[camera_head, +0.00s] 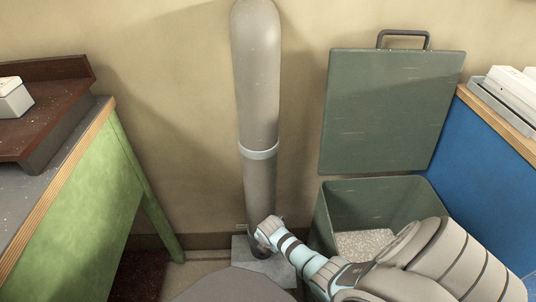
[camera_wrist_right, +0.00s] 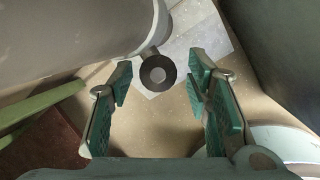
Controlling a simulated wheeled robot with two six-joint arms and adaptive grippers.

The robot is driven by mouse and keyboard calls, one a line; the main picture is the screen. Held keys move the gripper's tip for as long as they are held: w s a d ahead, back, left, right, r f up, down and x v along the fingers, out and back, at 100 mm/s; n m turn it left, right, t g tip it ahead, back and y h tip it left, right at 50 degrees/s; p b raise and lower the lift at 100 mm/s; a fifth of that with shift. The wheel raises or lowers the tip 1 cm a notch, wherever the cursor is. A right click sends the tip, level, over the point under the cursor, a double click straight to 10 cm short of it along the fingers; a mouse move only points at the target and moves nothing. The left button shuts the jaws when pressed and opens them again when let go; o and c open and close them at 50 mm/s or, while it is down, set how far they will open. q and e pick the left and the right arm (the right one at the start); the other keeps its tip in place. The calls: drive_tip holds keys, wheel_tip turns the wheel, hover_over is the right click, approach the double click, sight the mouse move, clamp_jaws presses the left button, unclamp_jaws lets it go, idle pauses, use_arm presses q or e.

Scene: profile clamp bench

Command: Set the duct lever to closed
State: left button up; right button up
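The duct (camera_head: 257,85) is a tall grey pipe standing against the wall, with a pale band around it. In the right wrist view its grey body (camera_wrist_right: 70,35) fills the upper left. The duct lever (camera_wrist_right: 157,73) shows there as a short stub with a dark round end, seen end-on. My right gripper (camera_wrist_right: 161,78) is open, with one green-padded finger on each side of the lever's end and a gap to both. In the head view my right gripper (camera_head: 264,238) is low beside the duct and largely hides the lever. My left gripper is out of view.
A green bin (camera_head: 319,220) with its lid (camera_head: 390,110) raised stands right of the duct, close to my right arm. A green-sided bench (camera_head: 75,225) is at left and a blue-sided counter (camera_head: 480,165) at right. A grey plate (camera_head: 279,272) lies under the duct.

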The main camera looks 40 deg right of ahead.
drive_tip(key=v, duration=1.2)
